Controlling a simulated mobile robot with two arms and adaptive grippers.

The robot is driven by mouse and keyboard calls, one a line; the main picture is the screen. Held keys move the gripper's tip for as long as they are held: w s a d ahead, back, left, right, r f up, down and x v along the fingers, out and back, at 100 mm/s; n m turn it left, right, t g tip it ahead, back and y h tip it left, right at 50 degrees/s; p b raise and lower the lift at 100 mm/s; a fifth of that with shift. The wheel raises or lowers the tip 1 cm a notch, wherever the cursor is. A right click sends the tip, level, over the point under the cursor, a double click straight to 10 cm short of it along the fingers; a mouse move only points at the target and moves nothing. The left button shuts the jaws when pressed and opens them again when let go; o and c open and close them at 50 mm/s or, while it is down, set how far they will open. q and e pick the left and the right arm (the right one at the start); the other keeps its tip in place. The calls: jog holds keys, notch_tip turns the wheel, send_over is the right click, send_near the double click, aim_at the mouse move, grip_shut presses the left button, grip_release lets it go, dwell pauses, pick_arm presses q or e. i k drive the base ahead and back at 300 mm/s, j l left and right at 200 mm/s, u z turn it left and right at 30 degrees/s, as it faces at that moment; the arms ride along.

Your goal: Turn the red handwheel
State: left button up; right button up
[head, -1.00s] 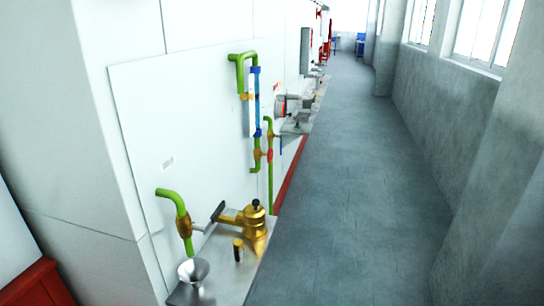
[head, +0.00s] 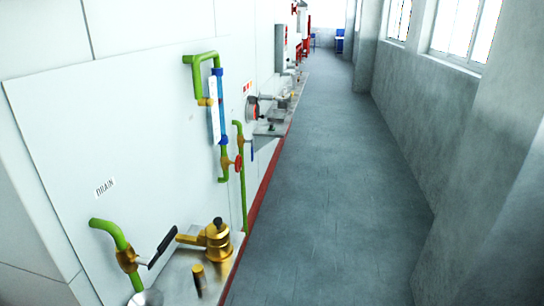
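A small red handwheel (head: 238,163) sits on a brass valve (head: 227,163) beside the green and blue pipes on the white wall panel. It is seen nearly edge-on. Farther along the wall, a grey device has a round red part (head: 255,111), too small to tell exactly what it is. Red fittings (head: 297,8) also show high at the far end of the wall. Neither of my grippers is in view.
A brass unit (head: 213,240) and a black-handled valve (head: 128,259) by a DRAIN label (head: 105,187) stand near at left. A red strip (head: 262,190) edges the wall units. The grey floor (head: 335,190) is clear, with a windowed wall (head: 430,120) at right.

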aim_at(238, 162)
jog(key=i+l+z, duration=0.3)
jog(key=i, duration=0.55)
jog(key=i+z, duration=0.3)
jog(key=i, duration=0.55)
jog(key=i+u, duration=0.4)
jog(key=i+l+u, duration=0.2)
jog(key=u, duration=0.15)
jog(key=i+l+u, duration=0.25)
jog(key=u, duration=0.15)
jog(key=i+l+u, duration=0.25)
jog(key=u, duration=0.15)
